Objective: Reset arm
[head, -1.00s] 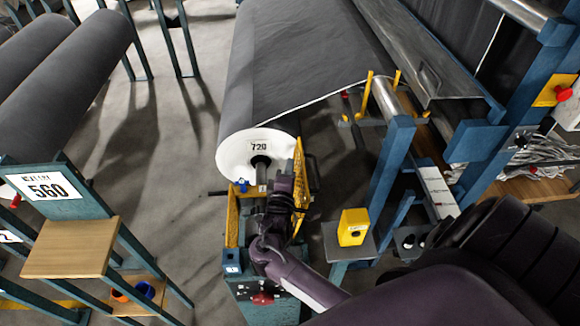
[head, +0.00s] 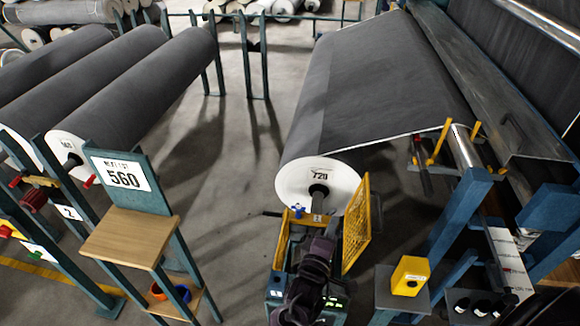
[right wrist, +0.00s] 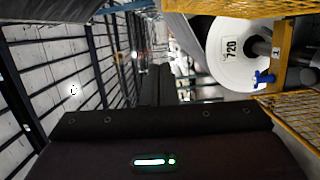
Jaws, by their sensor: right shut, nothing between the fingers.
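My right gripper (head: 326,232) is shut and empty in the head view. It is at the yellow-framed stand in front of the large grey roll (head: 335,100), whose white end (head: 293,185) is marked 720. The dark purple wrist and forearm run down from it to the bottom edge and cover part of the stand. The roll end also shows at the upper right of the right wrist view (right wrist: 228,50). No fingers show clearly in that view. My left gripper is not in view.
A yellow mesh guard (head: 357,225) stands close to the right of my gripper. A yellow box (head: 410,275) sits on a small grey stand at the right. A wooden shelf (head: 130,238) under a 560 sign and more grey rolls (head: 150,85) are at the left. Bare floor lies between.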

